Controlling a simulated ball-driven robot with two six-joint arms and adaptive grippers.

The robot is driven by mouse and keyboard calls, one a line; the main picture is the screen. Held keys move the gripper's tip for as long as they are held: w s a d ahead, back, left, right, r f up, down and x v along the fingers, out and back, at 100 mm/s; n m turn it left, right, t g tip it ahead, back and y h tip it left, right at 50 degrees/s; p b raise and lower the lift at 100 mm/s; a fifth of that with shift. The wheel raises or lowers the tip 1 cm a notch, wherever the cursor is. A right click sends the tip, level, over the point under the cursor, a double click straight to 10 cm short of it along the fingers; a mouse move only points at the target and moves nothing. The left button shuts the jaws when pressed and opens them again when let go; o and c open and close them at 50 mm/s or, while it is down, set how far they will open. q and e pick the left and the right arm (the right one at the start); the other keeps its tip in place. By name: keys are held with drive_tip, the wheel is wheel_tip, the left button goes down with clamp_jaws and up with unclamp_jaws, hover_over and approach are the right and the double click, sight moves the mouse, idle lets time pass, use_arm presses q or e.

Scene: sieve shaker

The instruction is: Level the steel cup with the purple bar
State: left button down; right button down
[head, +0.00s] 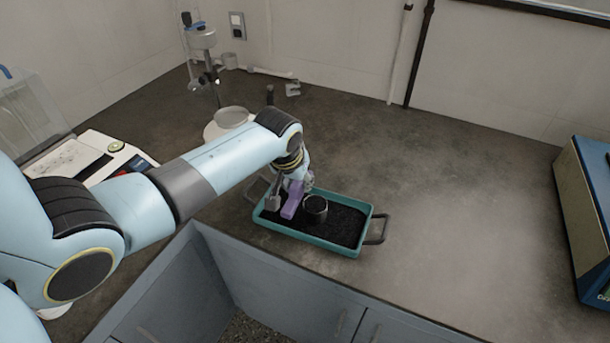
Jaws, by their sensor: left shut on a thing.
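A teal tray (345,249) with dark handles stands on the counter near its front edge, with dark granular material in it. The steel cup (316,213) stands in the tray, and it looks dark inside; its fill level is too small to tell. My left gripper (296,190) reaches over the tray's left part and is shut on the purple bar (291,205). The bar slants downward just left of the cup; I cannot tell whether it touches the cup. The arm partly hides the tray's far left corner. My right gripper is not in view.
A balance (85,160) stands at the left behind my arm. A stand with a metal device (203,40) and a round pan (231,117) are at the back left. A blue box-shaped instrument (590,210) is at the right edge. The counter between tray and instrument is clear.

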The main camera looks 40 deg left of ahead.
use_arm(q)
wheel_tip(320, 180, up, 2)
drive_tip(key=shift+r+p, duration=0.15)
drive_tip(key=shift+p, duration=0.65)
drive_tip(key=shift+r+p, duration=0.8)
drive_tip(key=shift+r, duration=0.6)
